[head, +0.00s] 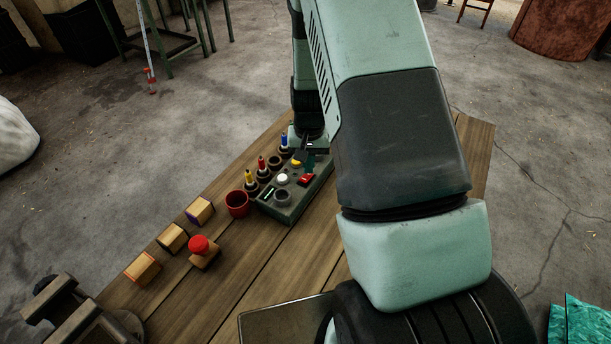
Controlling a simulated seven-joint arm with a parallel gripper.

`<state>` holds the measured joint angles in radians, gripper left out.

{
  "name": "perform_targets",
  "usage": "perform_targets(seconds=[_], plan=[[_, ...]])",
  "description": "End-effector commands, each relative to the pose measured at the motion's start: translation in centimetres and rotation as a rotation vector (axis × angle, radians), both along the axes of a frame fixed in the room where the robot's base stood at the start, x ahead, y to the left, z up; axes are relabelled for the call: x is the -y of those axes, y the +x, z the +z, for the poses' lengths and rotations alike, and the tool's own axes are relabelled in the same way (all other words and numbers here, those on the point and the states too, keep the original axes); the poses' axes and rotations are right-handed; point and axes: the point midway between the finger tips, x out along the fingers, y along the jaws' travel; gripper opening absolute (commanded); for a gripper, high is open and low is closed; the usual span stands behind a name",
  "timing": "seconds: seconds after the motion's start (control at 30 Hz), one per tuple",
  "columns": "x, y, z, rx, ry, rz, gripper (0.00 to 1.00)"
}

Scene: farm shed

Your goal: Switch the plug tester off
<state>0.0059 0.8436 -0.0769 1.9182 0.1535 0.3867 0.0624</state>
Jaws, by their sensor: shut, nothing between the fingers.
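The plug tester appears to be the dark green box (294,213) on the wooden table in the head view. Its top carries a white round button (283,179), a dark round knob or socket (282,197), a red switch (305,180) and a small yellow part (296,163). Which way the red switch is tipped is too small to tell. My gripper (308,156) is shut and empty, over the far end of the box, close to the yellow part. Whether it touches the box cannot be told. My arm hides the table to the right of the box.
Blue (284,140), red (262,163) and yellow (249,177) plugs stand in dark holders left of the box. A red cup (237,204), several wooden blocks (172,238) and a red-knobbed block (199,247) sit nearer.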

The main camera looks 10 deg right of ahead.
Motion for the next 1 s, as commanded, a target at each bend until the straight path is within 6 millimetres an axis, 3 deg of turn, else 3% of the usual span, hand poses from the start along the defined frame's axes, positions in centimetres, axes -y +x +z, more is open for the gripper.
perform_targets(seconds=[0.7, 1.0], plan=[[0.0, 0.0, 5.7, 0.003, -0.001, 0.001, 0.00], [0.0, 0.0, 6.1, 0.001, 0.000, 0.001, 0.00]])
